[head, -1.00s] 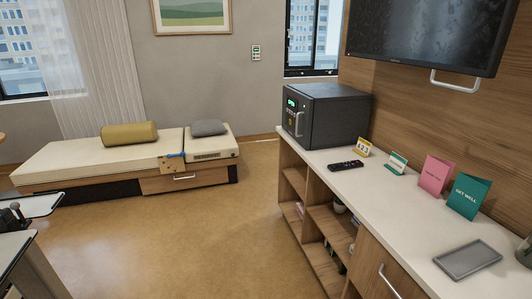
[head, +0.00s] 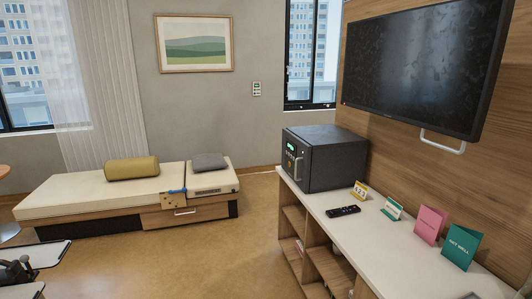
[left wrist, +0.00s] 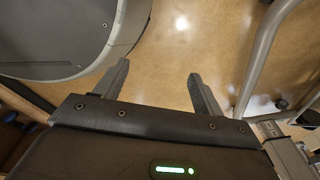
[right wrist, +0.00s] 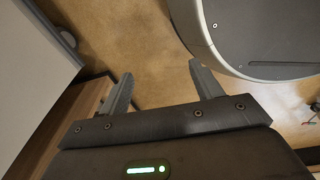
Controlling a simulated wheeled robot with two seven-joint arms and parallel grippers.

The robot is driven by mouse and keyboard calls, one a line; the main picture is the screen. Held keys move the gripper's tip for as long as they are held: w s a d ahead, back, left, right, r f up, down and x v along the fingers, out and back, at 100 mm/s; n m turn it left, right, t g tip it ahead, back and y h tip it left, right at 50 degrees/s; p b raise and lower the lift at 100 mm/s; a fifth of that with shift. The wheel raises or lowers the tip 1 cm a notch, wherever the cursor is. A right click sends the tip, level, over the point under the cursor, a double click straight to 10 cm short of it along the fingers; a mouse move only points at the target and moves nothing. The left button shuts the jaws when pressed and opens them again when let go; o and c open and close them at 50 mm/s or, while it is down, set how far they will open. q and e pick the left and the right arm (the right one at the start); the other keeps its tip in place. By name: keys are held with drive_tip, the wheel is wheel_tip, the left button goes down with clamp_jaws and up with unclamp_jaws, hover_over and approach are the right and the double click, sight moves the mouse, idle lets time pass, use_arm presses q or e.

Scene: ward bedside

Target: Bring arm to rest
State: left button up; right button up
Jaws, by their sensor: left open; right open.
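My left gripper (left wrist: 160,70) is open and empty in the left wrist view, its two fingers apart above bare tan floor. My right gripper (right wrist: 161,72) is open and empty in the right wrist view, also over floor, with a wooden cabinet side close to its left finger.
A white-topped counter (head: 345,222) on the right holds a black safe-like box (head: 330,160), a remote (head: 343,211) and standing cards (head: 430,222). A daybed (head: 85,193) with pillows is at the back left. A metal rail (left wrist: 262,50) runs beside my left gripper. Mid-floor is clear.

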use_arm(q)
drive_tip(key=s+r+p, duration=0.6)
drive_tip(key=r+p, duration=0.4)
drive_tip(key=p, duration=0.1)
drive_tip(key=shift+s+d+r, duration=0.15)
drive_tip(key=shift+s+r, duration=0.1)
drive_tip(key=shift+r, duration=0.15)
use_arm(e)
drive_tip(key=s+r, duration=0.6)
drive_tip(key=r, duration=0.4)
drive_tip(key=shift+s+r, duration=0.25)
drive_tip(key=shift+r, duration=0.15)
drive_tip(key=shift+a, duration=0.1)
